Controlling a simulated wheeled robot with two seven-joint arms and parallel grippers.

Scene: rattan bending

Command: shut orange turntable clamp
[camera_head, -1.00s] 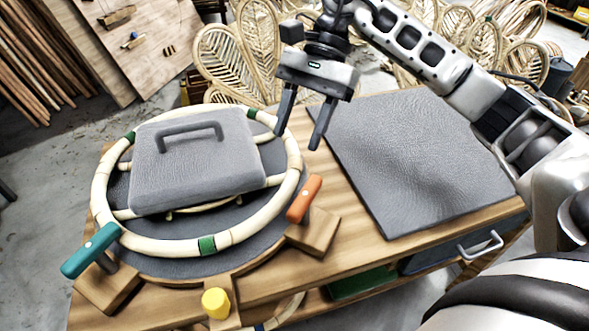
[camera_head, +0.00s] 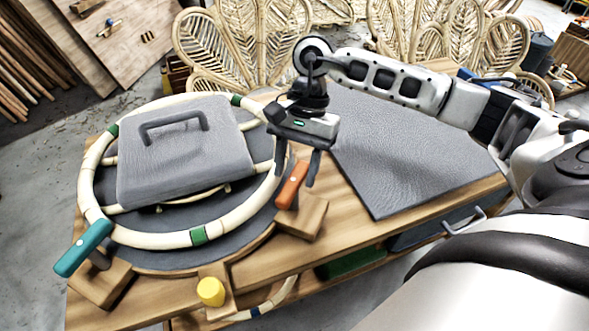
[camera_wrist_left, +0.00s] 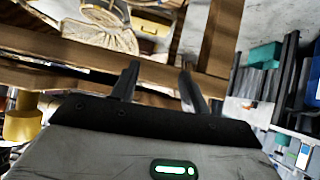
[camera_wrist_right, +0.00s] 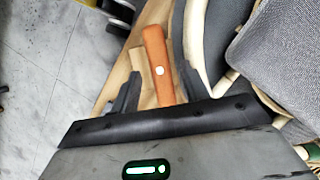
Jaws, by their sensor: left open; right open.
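The orange clamp (camera_head: 291,186) is a lever on a wooden block (camera_head: 303,217) at the turntable's right front edge. My right gripper (camera_head: 296,172) is open, at the orange lever. In the right wrist view the orange lever (camera_wrist_right: 157,62) lies between the two open fingers, with a gap to the left finger. Whether the fingers touch it I cannot tell. The round dark turntable (camera_head: 259,226) carries a rattan ring (camera_head: 165,238) with green bands. My left gripper (camera_wrist_left: 157,82) is open and empty in the left wrist view, and is not seen in the head view.
A grey padded block with a handle (camera_head: 185,165) lies on the ring. A teal clamp lever (camera_head: 84,247) is at the front left and a yellow knob (camera_head: 211,291) at the front. A grey mat (camera_head: 415,150) covers the table's right side. Rattan chair backs (camera_head: 235,48) stand behind.

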